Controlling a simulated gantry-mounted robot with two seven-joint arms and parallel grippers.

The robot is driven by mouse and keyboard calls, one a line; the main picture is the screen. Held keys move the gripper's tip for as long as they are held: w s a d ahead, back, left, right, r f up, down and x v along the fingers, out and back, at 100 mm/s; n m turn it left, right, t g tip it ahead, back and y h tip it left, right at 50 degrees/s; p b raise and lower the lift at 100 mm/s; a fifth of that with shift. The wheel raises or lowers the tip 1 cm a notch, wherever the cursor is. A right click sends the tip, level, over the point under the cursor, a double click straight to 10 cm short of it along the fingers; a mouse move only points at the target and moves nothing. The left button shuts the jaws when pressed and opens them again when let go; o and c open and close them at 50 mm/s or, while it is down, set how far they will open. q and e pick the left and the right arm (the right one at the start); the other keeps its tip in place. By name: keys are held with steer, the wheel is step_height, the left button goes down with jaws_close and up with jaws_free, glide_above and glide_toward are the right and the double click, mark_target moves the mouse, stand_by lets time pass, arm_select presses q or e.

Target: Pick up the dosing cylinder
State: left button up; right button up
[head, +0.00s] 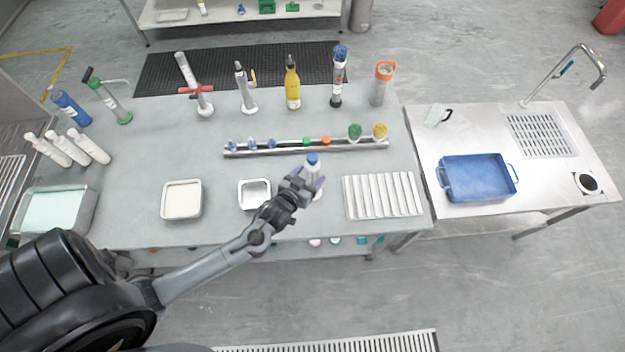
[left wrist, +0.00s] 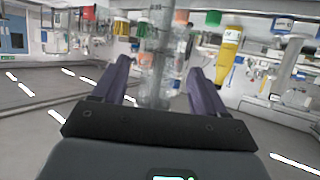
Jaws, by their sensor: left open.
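The dosing cylinder appears to be the clear, upright cylinder with a blue top (head: 312,162), standing at the front middle of the grey table. In the left wrist view a clear cylinder (left wrist: 155,50) stands between the two purple fingers. My left gripper (head: 309,181) is open, with its fingers on either side of the cylinder. I cannot tell whether they touch it. The cylinder's lower part is partly hidden by the gripper in the head view. My right gripper is not in view.
A small metal tray (head: 254,206) lies left of the gripper, and a ridged white rack (head: 384,212) lies to its right. Behind is a low rail (head: 290,152) with small coloured items. Bottles, including a yellow one (head: 292,88), stand along the back.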

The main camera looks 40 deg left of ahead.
arm_select(q)
steer(key=x, duration=0.4)
steer(key=shift+w+f, duration=0.15)
steer(key=shift+f, duration=0.05)
steer(key=c, duration=1)
steer(key=shift+c, duration=1)
steer(key=shift+r, duration=0.2)
